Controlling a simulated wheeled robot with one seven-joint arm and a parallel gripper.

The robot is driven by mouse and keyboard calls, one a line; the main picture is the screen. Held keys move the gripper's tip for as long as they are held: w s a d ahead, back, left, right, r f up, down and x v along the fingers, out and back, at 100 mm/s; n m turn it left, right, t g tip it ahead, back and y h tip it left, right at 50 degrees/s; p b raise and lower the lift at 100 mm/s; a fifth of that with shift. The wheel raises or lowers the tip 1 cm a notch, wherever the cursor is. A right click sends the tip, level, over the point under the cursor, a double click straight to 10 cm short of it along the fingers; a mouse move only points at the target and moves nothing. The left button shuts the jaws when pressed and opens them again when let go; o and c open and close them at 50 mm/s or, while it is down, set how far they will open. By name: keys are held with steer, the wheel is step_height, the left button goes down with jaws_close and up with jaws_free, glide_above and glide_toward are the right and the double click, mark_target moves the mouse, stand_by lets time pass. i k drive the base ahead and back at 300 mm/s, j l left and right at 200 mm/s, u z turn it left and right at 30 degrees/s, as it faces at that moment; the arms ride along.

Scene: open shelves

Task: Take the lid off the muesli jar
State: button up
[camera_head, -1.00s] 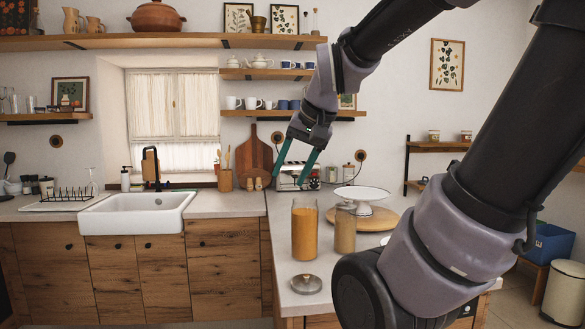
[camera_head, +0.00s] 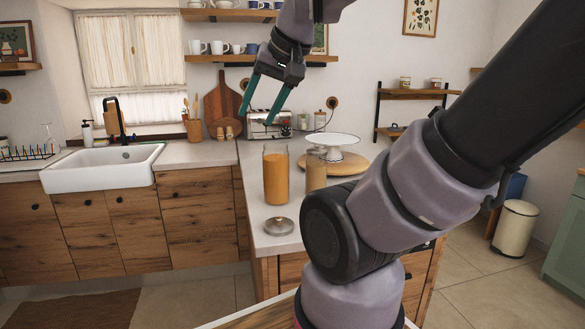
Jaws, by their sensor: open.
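A tall clear jar (camera_head: 276,176) with orange contents stands open on the near end of the counter. A round metal lid (camera_head: 279,226) with a knob lies flat on the counter in front of it. Just behind and to its right is a narrower jar (camera_head: 316,174) with beige-brown contents and what looks like a metal lid on top. No label shows, so I cannot tell for sure which is the muesli jar. My gripper (camera_head: 255,124) is open and empty, pointing down. In the picture its green fingers are above and left of both jars, overlapping the toaster.
A white cake stand (camera_head: 333,140) stands close behind the jars, over a round wooden board (camera_head: 346,165). A toaster (camera_head: 262,128) and wooden cutting board (camera_head: 222,108) are against the wall. The white sink (camera_head: 102,168) is left. The counter left of the jars is clear.

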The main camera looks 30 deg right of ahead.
mark_target(316, 151)
steer(key=i+l+z, duration=0.2)
steer(key=l, duration=0.2)
steer(key=i+l+z, duration=0.15)
steer(key=l, duration=0.2)
steer(key=i+l+z, duration=0.2)
steer(key=l, duration=0.15)
steer(key=k, duration=0.05)
